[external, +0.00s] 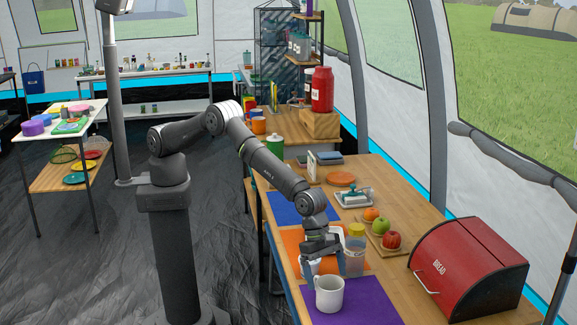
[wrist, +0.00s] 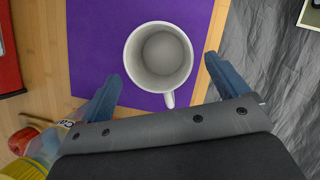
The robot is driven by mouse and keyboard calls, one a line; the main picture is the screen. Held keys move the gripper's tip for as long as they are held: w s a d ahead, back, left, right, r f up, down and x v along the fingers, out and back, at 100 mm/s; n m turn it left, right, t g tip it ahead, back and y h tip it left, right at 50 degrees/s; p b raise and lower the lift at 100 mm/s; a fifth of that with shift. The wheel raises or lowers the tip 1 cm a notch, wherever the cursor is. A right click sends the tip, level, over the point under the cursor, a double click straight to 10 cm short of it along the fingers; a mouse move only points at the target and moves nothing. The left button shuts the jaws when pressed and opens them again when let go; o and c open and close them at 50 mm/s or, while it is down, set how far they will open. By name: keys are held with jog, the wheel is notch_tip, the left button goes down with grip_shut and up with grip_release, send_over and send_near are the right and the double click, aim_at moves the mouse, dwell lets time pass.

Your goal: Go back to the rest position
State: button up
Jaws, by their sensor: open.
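My gripper (external: 324,262) is low over the wooden table, just behind a white mug (external: 329,294). The mug stands upright on a purple mat (external: 365,306) at the table's near end. In the wrist view my gripper (wrist: 162,82) has its two blue fingers wide apart with nothing between them. The mug (wrist: 158,56) is empty there and lies just beyond the fingertips, its handle pointing toward the gripper. Whether a finger touches the handle is unclear.
A jar with a yellow lid (external: 355,250) stands close beside my gripper. A red bread box (external: 468,265) is to the right. Fruit (external: 391,240) sits on a board behind it. Orange (external: 290,240) and blue (external: 290,208) mats lie farther back. Left of the table is open floor.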

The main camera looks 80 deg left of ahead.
jog(key=x, duration=0.5)
jog(key=shift+f, duration=0.1)
notch_tip(320, 180, up, 23)
jog(key=w+a+n, duration=0.1)
jog(key=w+a, duration=1)
jog(key=a, duration=0.4)
jog(key=w+a+r+n+t, duration=0.1)
jog(key=w+a, duration=1.1)
jog(key=a, duration=0.4)
jog(key=shift+w+n, duration=0.3)
jog(key=shift+o, duration=0.9)
